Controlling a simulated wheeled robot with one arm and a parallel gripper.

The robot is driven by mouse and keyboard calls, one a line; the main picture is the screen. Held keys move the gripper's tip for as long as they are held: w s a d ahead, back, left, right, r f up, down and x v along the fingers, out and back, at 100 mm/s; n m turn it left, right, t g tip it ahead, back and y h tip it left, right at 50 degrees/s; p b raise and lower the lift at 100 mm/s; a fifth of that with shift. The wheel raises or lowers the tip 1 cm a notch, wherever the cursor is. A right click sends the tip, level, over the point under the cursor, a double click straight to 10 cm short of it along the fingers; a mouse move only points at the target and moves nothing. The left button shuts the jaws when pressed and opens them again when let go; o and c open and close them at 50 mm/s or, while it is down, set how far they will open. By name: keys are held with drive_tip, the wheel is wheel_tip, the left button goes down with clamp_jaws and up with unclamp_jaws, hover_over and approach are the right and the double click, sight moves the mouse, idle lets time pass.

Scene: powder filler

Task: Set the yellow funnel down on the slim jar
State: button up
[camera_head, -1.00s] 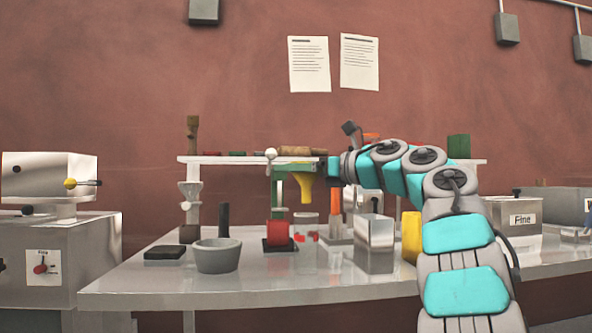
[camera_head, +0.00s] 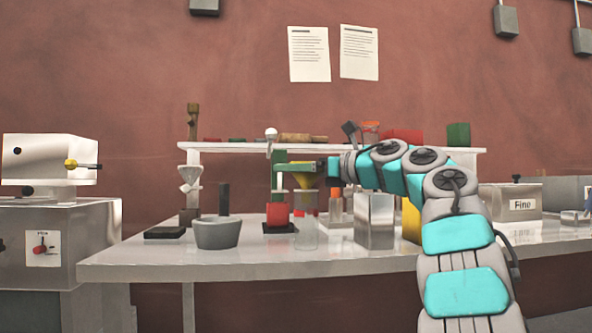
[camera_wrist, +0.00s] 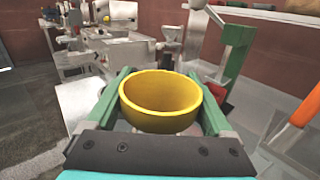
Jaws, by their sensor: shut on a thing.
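The yellow funnel (camera_head: 304,180) is held upright between the green fingers of my gripper (camera_head: 300,168). In the wrist view the funnel's wide open rim (camera_wrist: 160,103) sits between both fingers (camera_wrist: 160,92). A clear, slim jar (camera_head: 306,235) stands on the table right below the funnel in the head view. The funnel's spout end is hard to make out against the clear jar and the red things behind. I cannot tell whether the funnel touches the jar. The wrist view hides most of what is under the funnel.
A red block on a dark base (camera_head: 278,216) stands just left of the jar, and a metal box (camera_head: 374,222) stands to its right. A grey mortar (camera_head: 217,233) is further left. A white shelf (camera_head: 230,147) runs behind. The table front is clear.

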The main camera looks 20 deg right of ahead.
drive_tip(key=shift+f+b, duration=0.7)
drive_tip(key=shift+f, duration=0.1)
idle(1.0)
drive_tip(key=o, duration=1.1)
